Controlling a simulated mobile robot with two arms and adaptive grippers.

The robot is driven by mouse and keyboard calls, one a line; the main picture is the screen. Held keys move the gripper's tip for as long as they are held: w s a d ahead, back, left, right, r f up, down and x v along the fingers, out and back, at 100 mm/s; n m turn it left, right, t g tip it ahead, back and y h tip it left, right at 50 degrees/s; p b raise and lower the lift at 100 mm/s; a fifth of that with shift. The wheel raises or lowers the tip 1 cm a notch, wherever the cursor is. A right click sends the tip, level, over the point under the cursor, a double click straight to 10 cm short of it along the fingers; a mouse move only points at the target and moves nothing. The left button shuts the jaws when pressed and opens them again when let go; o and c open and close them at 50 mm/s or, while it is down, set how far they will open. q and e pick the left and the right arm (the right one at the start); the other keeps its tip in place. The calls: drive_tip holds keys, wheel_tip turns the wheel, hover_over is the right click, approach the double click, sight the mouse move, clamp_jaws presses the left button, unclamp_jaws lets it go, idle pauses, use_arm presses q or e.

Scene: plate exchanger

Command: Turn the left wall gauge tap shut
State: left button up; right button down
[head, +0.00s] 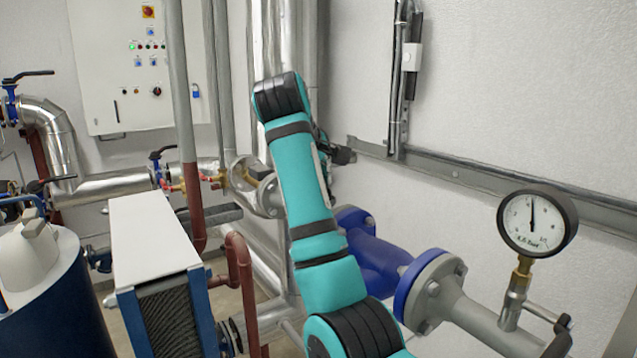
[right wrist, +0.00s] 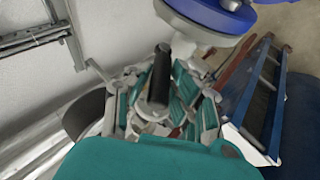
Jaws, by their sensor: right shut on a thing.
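My right arm reaches up through the middle of the head view. Its gripper (head: 341,156) is mostly hidden behind the arm, with a dark part showing near the wall rail. In the right wrist view, my right gripper (right wrist: 160,88) is shut with its teal fingers on either side of a black tap handle (right wrist: 159,70). Grey metal shows around the handle's lower end. The left gauge's dial is not visible in either view. Another gauge (head: 537,222) with a white dial stands at the right, with a black-handled tap (head: 560,328) below it. My left gripper is not in view.
A blue flanged pipe fitting (head: 425,290) lies close to the right of my arm. A grey rail (head: 480,172) runs along the wall. Pipes, a plate exchanger (head: 150,235) and a control cabinet (head: 140,65) fill the left side.

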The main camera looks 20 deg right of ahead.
drive_tip(key=c, duration=1.2)
unclamp_jaws()
wheel_tip(320, 180, up, 10)
drive_tip(key=shift+f, duration=0.1)
drive_tip(key=shift+w, duration=0.1)
